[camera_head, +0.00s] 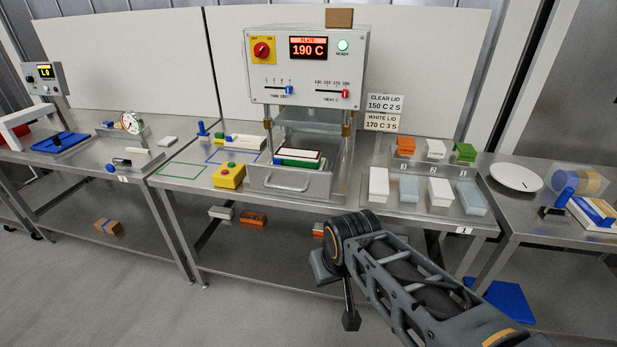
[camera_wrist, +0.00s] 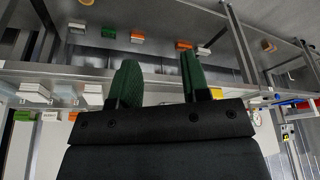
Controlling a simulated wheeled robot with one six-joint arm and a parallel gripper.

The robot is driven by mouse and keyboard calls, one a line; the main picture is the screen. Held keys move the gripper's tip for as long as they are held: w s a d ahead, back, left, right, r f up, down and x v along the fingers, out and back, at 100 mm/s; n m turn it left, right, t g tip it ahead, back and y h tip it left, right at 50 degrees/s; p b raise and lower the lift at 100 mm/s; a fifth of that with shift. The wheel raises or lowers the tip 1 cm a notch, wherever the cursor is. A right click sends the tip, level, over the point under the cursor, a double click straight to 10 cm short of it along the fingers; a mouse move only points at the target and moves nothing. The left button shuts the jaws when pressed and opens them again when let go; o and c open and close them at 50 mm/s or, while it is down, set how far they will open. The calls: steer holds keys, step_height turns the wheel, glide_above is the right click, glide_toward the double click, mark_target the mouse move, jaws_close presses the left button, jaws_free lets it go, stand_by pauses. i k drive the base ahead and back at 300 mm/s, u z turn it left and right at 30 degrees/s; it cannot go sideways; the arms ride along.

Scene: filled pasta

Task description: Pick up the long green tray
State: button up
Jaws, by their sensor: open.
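Several green pieces show, and I cannot tell for sure which is the long green tray. One green block (camera_head: 465,152) sits at the right end of the raised back row on the right of the bench. A green tray edge (camera_head: 290,162) shows under a white and red piece in the press drawer. In the wrist view, which looks upside down, a small green piece (camera_wrist: 108,32) lies on the lower shelf; my arm appears to hide it in the head view. My gripper (camera_wrist: 159,60) is open and empty, with dark green fingers apart, in front of the bench and touching nothing.
The press (camera_head: 305,70) stands mid-bench, with its drawer (camera_head: 290,185) pulled out. White and pale blue boxes stand right of it. A yellow button box (camera_head: 228,176) is to its left. Orange and white pieces (camera_head: 252,219) lie on the lower shelf. The floor in front is clear.

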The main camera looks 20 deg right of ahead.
mark_target(302, 158)
steer(key=z, duration=0.25)
steer(key=i, duration=1.15)
steer(key=z, duration=0.15)
